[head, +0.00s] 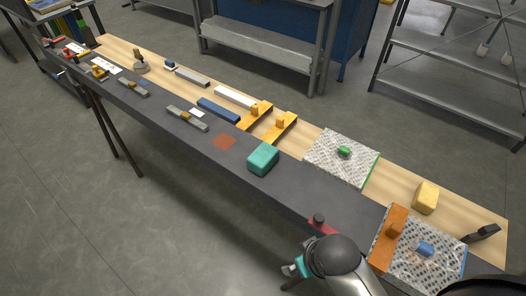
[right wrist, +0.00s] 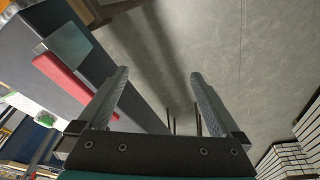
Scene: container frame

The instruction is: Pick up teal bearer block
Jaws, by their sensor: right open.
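The teal bearer block (head: 263,159) is a rounded block on the dark strip of the long table, near its front edge, in the middle of the head view. My right arm comes in from the bottom, and my right gripper (head: 290,270) is partly hidden by its own wrist, in front of the table and well apart from the block. In the right wrist view the right gripper (right wrist: 158,88) has its two fingers wide apart with only floor between them. I cannot clearly make out the teal block there. My left gripper is not in view.
A red piece with a dark knob (head: 320,225) lies at the table edge near my right arm; a red bar (right wrist: 62,73) shows in the wrist view. An orange block (head: 390,238), patterned plates (head: 341,172) and a yellow block (head: 425,197) are rightward. An orange-brown patch (head: 223,142) lies left of the block.

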